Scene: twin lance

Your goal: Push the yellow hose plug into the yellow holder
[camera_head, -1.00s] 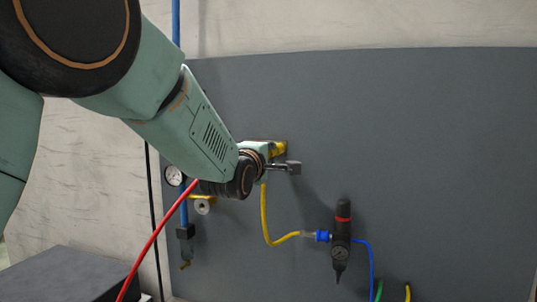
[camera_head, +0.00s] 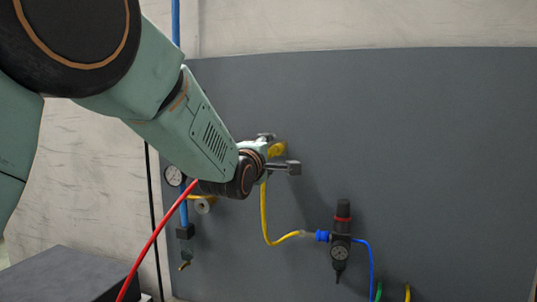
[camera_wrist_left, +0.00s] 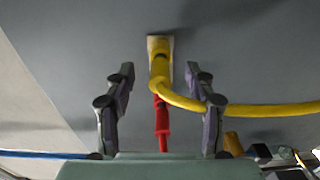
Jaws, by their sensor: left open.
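The yellow hose plug (camera_wrist_left: 159,70) is upright in the left wrist view, with its upper end at the pale yellow holder (camera_wrist_left: 167,43) on the grey panel. It looks in contact with the holder, but how deep it sits I cannot tell. The yellow hose (camera_wrist_left: 255,110) curves from the plug to the right. My left gripper (camera_wrist_left: 160,72) is open, with one finger on each side of the plug and gaps to both. In the head view, my left gripper (camera_head: 280,153) is at the panel and partly hides the yellow plug area (camera_head: 278,149). My right gripper is not in view.
A red part (camera_wrist_left: 162,122) shows below the plug between the fingers. A red hose (camera_head: 158,238) runs at lower left in the head view. A black regulator (camera_head: 341,235) with a gauge hangs at lower right. The panel's right side (camera_head: 440,150) is clear.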

